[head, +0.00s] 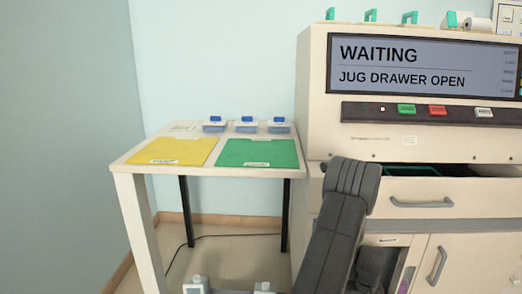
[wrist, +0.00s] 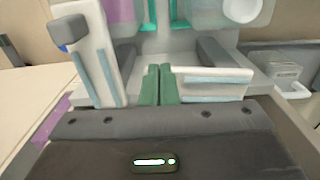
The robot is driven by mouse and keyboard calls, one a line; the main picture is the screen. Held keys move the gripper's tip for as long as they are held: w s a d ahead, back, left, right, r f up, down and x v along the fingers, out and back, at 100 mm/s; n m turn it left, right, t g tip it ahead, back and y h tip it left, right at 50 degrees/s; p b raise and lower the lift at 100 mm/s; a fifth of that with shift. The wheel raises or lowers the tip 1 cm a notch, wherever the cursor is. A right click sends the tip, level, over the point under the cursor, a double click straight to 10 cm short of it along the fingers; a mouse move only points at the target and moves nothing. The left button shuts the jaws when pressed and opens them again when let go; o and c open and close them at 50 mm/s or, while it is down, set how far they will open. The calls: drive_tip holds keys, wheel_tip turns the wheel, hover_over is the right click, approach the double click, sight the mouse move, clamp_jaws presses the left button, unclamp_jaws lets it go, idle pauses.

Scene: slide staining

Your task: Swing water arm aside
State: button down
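I cannot surely pick out the water arm. In the wrist view a pale upright post (wrist: 97,52) with a blue strip stands left of centre. A pale horizontal piece (wrist: 212,80) with blue strips lies right of centre; either may be part of it. My gripper (wrist: 158,72) shows as two green fingers side by side in the middle, looking shut with nothing seen between them. They lie between the post and the horizontal piece; contact cannot be told. In the head view my gripper is not clearly seen.
The machine's screen (head: 417,66) reads WAITING, JUG DRAWER OPEN. Its drawer (head: 420,199) stands at the right. A side table (head: 140,146) carries a yellow mat (head: 175,150), a green mat (head: 258,152) and blue-topped containers (head: 247,123). White pieces (head: 196,285) show at the bottom edge.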

wheel_tip(320, 180, up, 7)
drive_tip(key=p, duration=0.5)
drive_tip(key=shift+r, duration=0.15)
idle(0.4)
wheel_tip(320, 180, down, 7)
drive_tip(key=b, duration=0.4)
drive_tip(key=shift+b, duration=0.35)
